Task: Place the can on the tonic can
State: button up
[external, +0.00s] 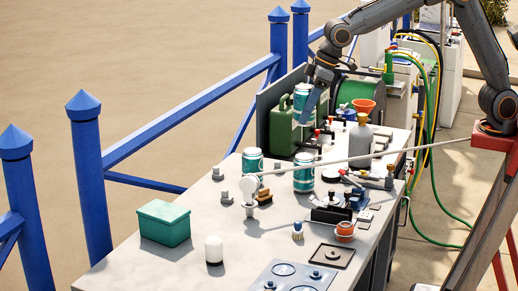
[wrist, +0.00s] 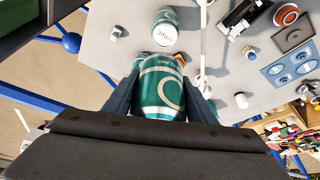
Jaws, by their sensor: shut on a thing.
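My gripper (external: 308,92) is shut on a teal and white can (external: 304,103), held well above the counter at its far end. In the wrist view the held can (wrist: 162,92) sits between both fingers. Two similar teal cans stand upright on the counter: one at the left (external: 252,161) and one nearer the middle (external: 303,174). In the wrist view one standing can (wrist: 165,27) shows a pale top marked TONIC, apart from the held can. I cannot match these two cans between views with certainty.
A green jerrycan (external: 281,126), a grey bottle (external: 361,143) and an orange funnel (external: 364,105) stand near the far end. A long thin rod (external: 370,156) crosses the counter beside the cans. A green box (external: 164,223) and a white cylinder (external: 214,250) are at the near end.

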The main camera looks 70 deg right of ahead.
jog(key=f+p, duration=0.1)
jog(key=f, duration=0.4)
jog(key=f+p, duration=0.1)
jog(key=f, duration=0.3)
jog(key=shift+s+f, duration=0.2)
jog(key=shift+f, duration=0.2)
jog(key=shift+f, duration=0.15)
jog(key=o, duration=1.3)
jog(key=shift+o, duration=0.2)
